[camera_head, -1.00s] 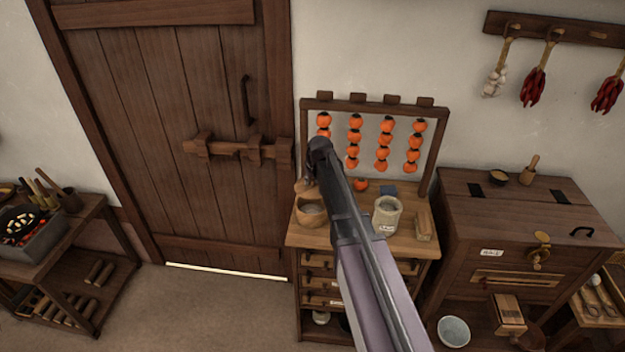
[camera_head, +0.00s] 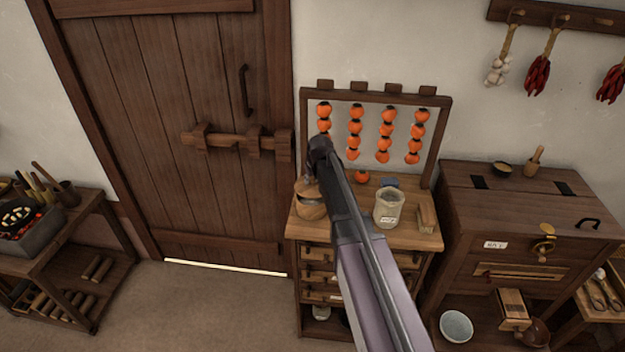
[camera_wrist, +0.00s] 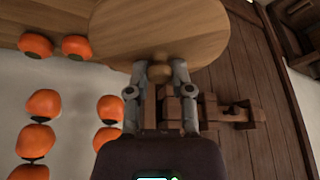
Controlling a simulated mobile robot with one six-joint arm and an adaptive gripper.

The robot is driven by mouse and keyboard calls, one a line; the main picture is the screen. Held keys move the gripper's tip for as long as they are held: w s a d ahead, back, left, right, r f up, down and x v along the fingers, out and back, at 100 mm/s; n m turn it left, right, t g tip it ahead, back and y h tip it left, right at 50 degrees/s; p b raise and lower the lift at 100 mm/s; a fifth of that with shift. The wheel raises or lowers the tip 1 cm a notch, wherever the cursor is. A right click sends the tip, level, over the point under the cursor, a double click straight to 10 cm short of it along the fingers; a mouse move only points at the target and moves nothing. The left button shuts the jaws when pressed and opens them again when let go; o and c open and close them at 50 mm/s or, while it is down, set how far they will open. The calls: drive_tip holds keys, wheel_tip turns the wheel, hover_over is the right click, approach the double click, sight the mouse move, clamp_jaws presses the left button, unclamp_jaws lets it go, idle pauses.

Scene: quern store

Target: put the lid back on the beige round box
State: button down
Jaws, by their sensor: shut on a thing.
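The beige round box (camera_head: 311,210) stands at the left of the small cabinet top in the head view, and part of its open top shows. The round wooden lid (camera_head: 306,188) is just above it, partly covering its back and left; I cannot tell whether they touch. My gripper (camera_wrist: 160,75) is shut on the lid's small knob (camera_wrist: 159,72). In the wrist view the lid (camera_wrist: 160,28) fills the top middle and hides what is beneath it. In the head view my arm hides most of the gripper.
A rack of strung persimmons (camera_head: 387,140) rises behind. A pale labelled jar (camera_head: 388,208), a loose persimmon (camera_head: 361,176) and a wooden block (camera_head: 426,218) share the cabinet top (camera_head: 410,237). A barred door (camera_head: 200,170) is at left, a large wooden chest (camera_head: 540,215) at right.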

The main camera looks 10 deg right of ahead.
drive_tip(key=shift+f+b, duration=1.1)
drive_tip(key=shift+f, duration=0.25)
drive_tip(key=shift+f, duration=0.2)
idle(1.6)
drive_tip(key=shift+c, duration=2.2)
unclamp_jaws()
drive_tip(key=o, duration=0.4)
drive_tip(key=shift+o, duration=0.2)
drive_tip(key=shift+r, duration=0.1)
drive_tip(key=shift+r+p, duration=3.35)
drive_tip(key=shift+r, duration=0.1)
